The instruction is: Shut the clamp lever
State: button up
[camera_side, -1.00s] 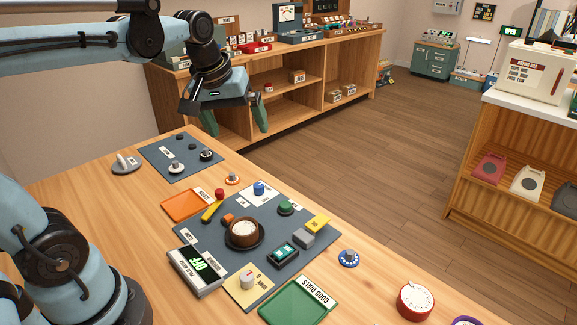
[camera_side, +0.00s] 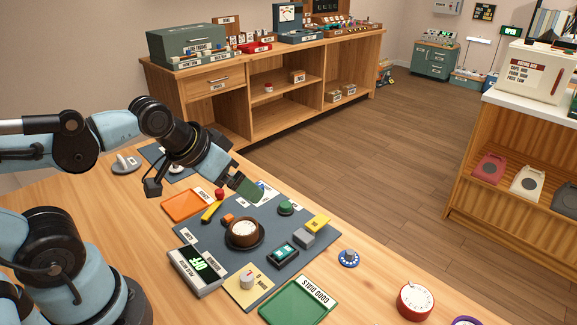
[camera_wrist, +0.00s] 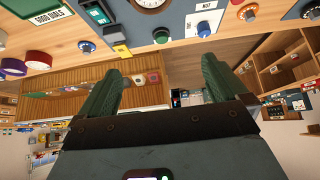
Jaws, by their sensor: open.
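A yellow bar (camera_side: 211,212) lies at the left edge of the grey work mat (camera_side: 190,228) in the side view, with a red knob (camera_side: 219,193) at its far end. It looks like the clamp lever, but I cannot read a label on it or tell its angle. A small orange block (camera_side: 228,218) sits beside it.
A brown-rimmed round dial (camera_side: 242,233) stands mid-mat. An orange tray (camera_side: 186,204) lies left and a green tray (camera_side: 298,301) in front.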

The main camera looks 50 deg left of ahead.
jog(key=shift+a, duration=0.3)
jog(key=c, duration=0.5)
jog(key=a+g, duration=0.1)
jog(key=a, duration=0.2)
jog(key=a+n+g, duration=0.1)
jog(key=a, duration=0.2)
jog(key=a+f+h, duration=0.1)
jog(key=a, duration=0.2)
jog(key=shift+w+a+f+n+g, duration=0.1)
jog(key=shift+w+a+n+g, duration=0.2)
jog(key=shift+g, duration=0.1)
grip_shut()
jog(key=s+a+f+h, duration=0.1)
jog(key=s+a, duration=0.1)
jog(key=a, duration=0.4)
jog(key=s+a+t+h, duration=0.1)
jog(key=s+a+h, duration=0.1)
jog(key=a, duration=0.5)
jog(key=shift+s+a+f+t, duration=0.2)
jog(key=shift+s+f+t, duration=0.1)
jog(key=shift+s+f, duration=0.1)
